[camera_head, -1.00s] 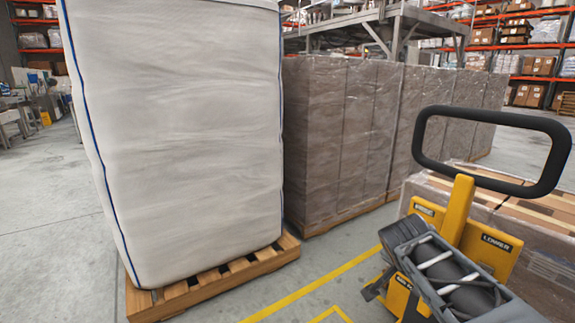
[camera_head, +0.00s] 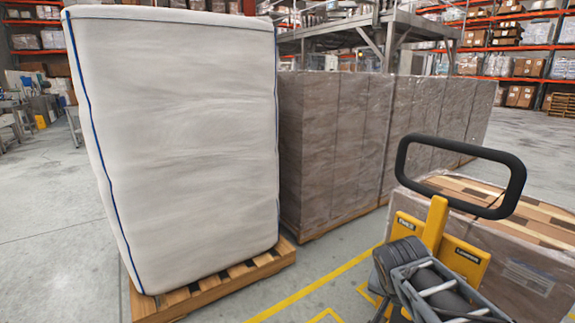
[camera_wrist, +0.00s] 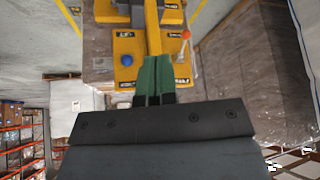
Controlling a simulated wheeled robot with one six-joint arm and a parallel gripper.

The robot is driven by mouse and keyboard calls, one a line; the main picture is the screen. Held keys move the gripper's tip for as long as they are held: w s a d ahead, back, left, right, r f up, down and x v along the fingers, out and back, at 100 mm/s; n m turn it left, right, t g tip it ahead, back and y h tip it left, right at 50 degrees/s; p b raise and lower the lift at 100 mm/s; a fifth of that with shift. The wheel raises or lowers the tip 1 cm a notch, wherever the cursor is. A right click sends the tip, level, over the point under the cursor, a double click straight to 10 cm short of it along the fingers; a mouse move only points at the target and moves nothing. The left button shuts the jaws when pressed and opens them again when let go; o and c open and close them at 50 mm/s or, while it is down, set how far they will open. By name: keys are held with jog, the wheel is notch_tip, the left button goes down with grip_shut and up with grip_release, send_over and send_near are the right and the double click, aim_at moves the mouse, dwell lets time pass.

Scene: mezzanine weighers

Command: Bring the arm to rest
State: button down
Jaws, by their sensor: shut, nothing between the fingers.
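My gripper (camera_wrist: 153,80) shows in the wrist view as two green fingers side by side, shut with nothing between them. They point towards a yellow pallet truck (camera_wrist: 127,45), which has a red-knobbed lever. In the head view the yellow truck (camera_head: 436,222) stands at the lower right, with a black loop handle above it. I cannot make out the gripper's fingers in the head view.
A tall white bulk bag (camera_head: 180,150) stands on a wooden pallet (camera_head: 220,286) at the left. Wrapped brown stacks (camera_head: 335,150) stand behind. A low wrapped load (camera_head: 530,270) is at the right. Open grey floor (camera_head: 45,220) lies at the far left.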

jog(key=s+a+r+n+y+p, duration=0.1)
jog(key=s+a+r+n+p, duration=0.1)
jog(key=r+p, duration=0.4)
jog(key=s+a+r+n+g+y+p, duration=0.1)
jog(key=s+r+n+p, duration=0.4)
jog(key=p, duration=0.5)
jog(key=shift+s+a+r+y, duration=0.2)
jog(key=shift+a+r+y, duration=0.45)
jog(key=shift+a, duration=0.7)
